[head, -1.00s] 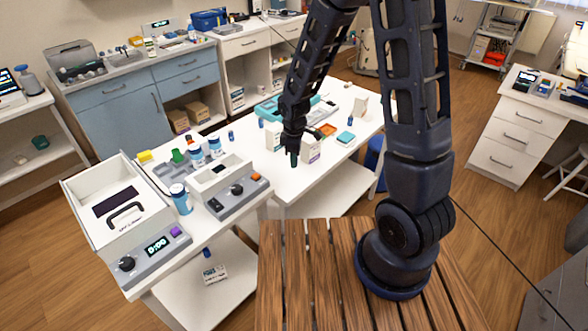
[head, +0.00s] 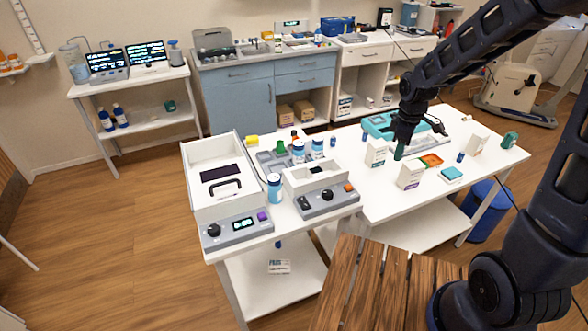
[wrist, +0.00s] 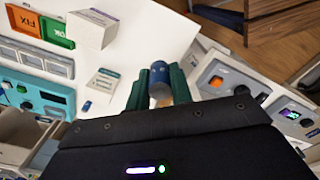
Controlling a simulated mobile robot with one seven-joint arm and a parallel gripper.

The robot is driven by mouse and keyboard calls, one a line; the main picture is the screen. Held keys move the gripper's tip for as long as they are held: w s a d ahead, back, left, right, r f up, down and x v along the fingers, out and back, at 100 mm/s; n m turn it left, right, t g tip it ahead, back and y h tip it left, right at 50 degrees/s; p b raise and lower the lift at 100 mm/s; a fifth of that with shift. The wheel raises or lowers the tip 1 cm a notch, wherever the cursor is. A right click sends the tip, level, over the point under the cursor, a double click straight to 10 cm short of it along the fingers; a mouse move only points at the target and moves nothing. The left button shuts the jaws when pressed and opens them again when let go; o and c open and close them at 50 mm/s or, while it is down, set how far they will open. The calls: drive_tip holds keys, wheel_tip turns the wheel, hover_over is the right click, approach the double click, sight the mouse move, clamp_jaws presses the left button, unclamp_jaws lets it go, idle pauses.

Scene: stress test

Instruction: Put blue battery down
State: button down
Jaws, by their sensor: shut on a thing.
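My gripper (wrist: 160,72) is shut on a blue battery (wrist: 160,79), a short blue cylinder with a silvery end, between its two green fingers in the wrist view. In the head view my gripper (head: 399,153) hangs over the white table (head: 385,205), between two white boxes, a left one (head: 376,153) and a right one (head: 410,175). The held battery cannot be made out there. Whether it touches the table is unclear.
An orange tray (head: 431,160), a teal box (head: 452,174) and a teal device (head: 378,125) lie around the gripper. Small blue cylinders stand at the right (head: 460,157) and left (head: 333,141). Grey control units (head: 328,200) occupy the left table. Bare white tabletop lies at the front.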

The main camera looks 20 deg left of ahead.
drive_tip(key=w+a+r+n, duration=0.25)
drive_tip(key=w+a, duration=0.25)
drive_tip(key=a, duration=0.5)
drive_tip(key=w+a+r+n, duration=0.2)
drive_tip(key=w+a+n, duration=0.15)
drive_tip(key=a, duration=0.65)
drive_tip(key=w+a+r+n, duration=0.1)
drive_tip(key=a+r+n, duration=0.15)
drive_tip(key=a, duration=0.95)
drive_tip(key=w+a+r+n, duration=0.15)
drive_tip(key=a+n, duration=0.25)
drive_tip(key=a, duration=0.9)
drive_tip(key=f, duration=2)
drive_tip(key=shift+w+d+f, duration=0.2)
drive_tip(key=shift+f, duration=0.15)
drive_tip(key=c, duration=1.2)
unclamp_jaws()
drive_tip(key=shift+c, duration=0.2)
wheel_tip(320, 180, up, 12)
drive_tip(key=shift+d+r, duration=0.1)
drive_tip(key=shift+r, duration=0.1)
